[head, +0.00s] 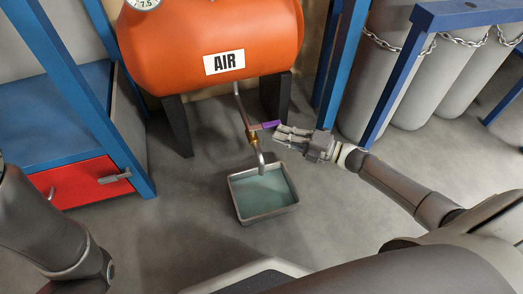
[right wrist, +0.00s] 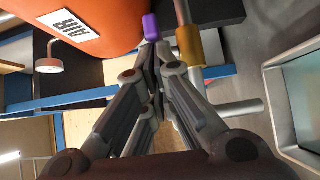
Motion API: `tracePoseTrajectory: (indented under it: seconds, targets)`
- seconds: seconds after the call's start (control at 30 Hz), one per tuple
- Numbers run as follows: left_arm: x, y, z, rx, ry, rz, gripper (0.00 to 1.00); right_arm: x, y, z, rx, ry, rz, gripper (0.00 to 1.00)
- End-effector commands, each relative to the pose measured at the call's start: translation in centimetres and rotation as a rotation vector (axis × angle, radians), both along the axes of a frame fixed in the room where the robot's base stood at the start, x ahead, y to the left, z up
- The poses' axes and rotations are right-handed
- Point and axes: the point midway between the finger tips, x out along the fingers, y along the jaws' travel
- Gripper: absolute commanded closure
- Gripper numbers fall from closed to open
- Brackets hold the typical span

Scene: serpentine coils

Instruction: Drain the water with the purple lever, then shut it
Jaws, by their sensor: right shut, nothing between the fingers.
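The purple lever (head: 271,124) sticks out to the right from the brass valve (head: 251,134) on the drain pipe under the orange air tank (head: 215,35). The pipe's bent spout points down over a grey tray (head: 242,214) with teal water in it. I cannot tell whether water is running. My right gripper (head: 277,137) is shut and empty, its fingertips just beside and below the lever. In the right wrist view the lever's purple end (right wrist: 151,27) shows just beyond the closed fingertips (right wrist: 150,58); contact is unclear. My left gripper is out of view.
The tank's dark legs (head: 177,126) stand either side of the pipe. Blue posts (head: 340,60) and chained grey cylinders (head: 385,75) are at the right. A blue bench with a red drawer (head: 80,183) is at the left. The floor around the tray is clear.

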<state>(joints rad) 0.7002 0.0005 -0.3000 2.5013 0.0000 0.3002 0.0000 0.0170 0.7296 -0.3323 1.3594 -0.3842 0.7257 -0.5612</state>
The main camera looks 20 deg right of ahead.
Motion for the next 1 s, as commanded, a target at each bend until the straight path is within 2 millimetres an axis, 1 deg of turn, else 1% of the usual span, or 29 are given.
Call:
tracePoseTrajectory:
  seconds: [0.4, 1.0]
  targets:
    - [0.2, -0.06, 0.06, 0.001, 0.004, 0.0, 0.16, 0.81, -0.57, -0.01, -0.001, 0.0, -0.004, 1.0]
    - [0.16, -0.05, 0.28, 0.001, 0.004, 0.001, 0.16, 0.84, -0.58, 0.12, -0.001, 0.0, -0.007, 1.0]
